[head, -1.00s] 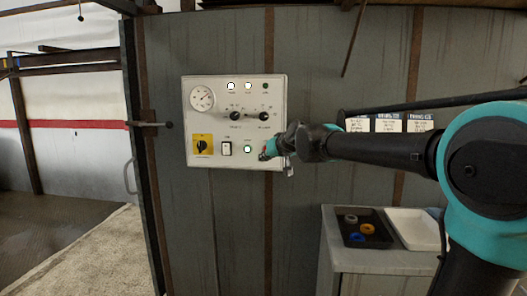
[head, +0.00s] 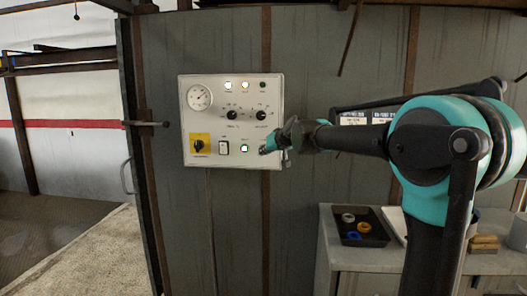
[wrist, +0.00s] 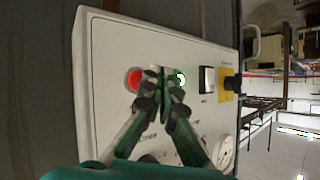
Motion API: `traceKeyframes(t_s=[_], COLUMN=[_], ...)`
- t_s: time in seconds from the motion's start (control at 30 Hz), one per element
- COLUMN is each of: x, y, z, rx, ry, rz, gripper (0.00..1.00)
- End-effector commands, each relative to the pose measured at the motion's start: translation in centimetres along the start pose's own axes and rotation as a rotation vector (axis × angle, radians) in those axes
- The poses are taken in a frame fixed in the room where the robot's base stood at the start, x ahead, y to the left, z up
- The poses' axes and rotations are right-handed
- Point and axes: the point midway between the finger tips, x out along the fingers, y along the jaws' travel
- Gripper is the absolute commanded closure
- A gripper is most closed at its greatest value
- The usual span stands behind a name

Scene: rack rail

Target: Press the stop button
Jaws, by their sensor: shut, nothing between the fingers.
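The stop button, a round red button (wrist: 134,80), is on the white control panel (head: 190,118) in the wrist view. In the head view it is hidden by my gripper. A lit green-rimmed button (wrist: 181,79) sits beside it; it also shows in the head view (head: 244,148). My gripper (wrist: 162,74) is shut and empty, with its fingertips between the red and green buttons in the wrist view. In the head view my gripper (head: 268,147) is at the panel's lower right. I cannot tell whether the tips touch the panel.
The panel also carries a gauge (head: 199,97), two black knobs, a rocker switch (head: 224,148) and a yellow-backed rotary switch (head: 200,145). A bench (head: 338,242) with a dark tray (head: 374,239) of coloured rings stands below right.

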Motion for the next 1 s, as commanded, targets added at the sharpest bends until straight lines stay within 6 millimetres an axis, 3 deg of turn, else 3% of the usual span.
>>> traceKeyframes(t_s=[0.3, 1.0], x=[1.11, 1.12], y=[0.80, 0.80], z=[-0.79, -0.79], rx=[-0.002, -0.001], ry=[0.000, 0.000], rz=[0.000, 0.000], gripper=[1.00, 1.00])
